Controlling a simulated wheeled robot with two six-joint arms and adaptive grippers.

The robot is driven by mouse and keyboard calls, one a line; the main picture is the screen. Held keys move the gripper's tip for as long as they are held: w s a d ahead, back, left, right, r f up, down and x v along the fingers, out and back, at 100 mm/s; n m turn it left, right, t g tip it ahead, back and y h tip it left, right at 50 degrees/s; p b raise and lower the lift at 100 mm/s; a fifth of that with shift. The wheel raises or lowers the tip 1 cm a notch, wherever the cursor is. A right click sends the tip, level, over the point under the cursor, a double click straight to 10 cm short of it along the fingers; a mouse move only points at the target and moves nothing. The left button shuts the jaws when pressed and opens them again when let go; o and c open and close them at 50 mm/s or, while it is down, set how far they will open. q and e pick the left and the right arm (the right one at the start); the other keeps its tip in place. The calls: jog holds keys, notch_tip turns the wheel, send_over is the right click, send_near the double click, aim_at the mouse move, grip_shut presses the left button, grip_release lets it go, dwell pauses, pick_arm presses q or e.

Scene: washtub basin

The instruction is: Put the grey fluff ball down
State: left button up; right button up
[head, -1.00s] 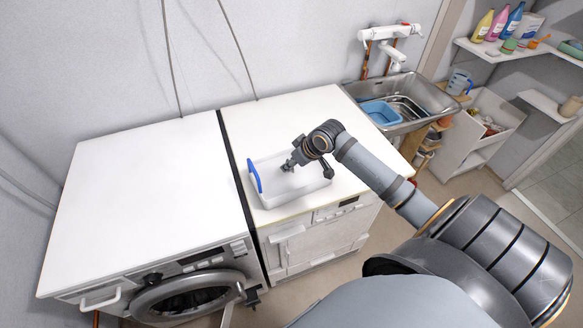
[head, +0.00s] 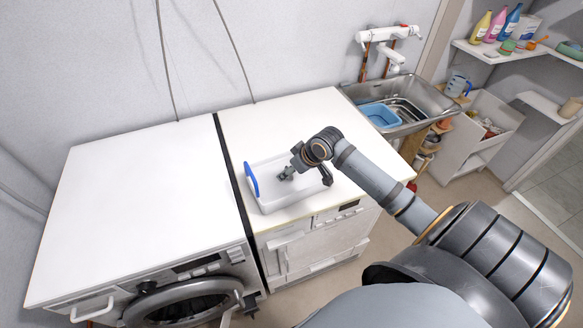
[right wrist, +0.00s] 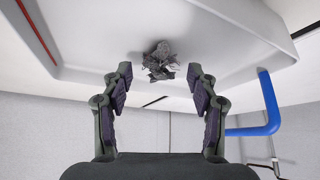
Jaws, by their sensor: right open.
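The grey fluff ball (right wrist: 160,61) is a crumpled grey clump. In the right wrist view it lies against the white inner surface of the tub, just beyond and between my fingertips. My right gripper (right wrist: 158,73) is open, with a finger on each side and clear gaps to the fluff. In the head view my right gripper (head: 287,174) reaches down into the white tub (head: 275,206) with a blue handle. The fluff cannot be told apart from the gripper there. My left gripper is not in view.
The tub stands on a white cabinet top (head: 280,113). To the left is a washing machine (head: 140,190) with a bare top. A steel sink (head: 420,97) with a blue basin (head: 380,115) is at the back right. Shelves with bottles (head: 497,25) stand beyond.

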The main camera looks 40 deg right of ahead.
jog(key=shift+r, duration=0.4)
jog(key=p+v, duration=0.9)
jog(key=v, duration=0.2)
jog(key=shift+s+r, duration=0.2)
jog(key=shift+r, duration=0.15)
jog(key=shift+f, duration=0.1)
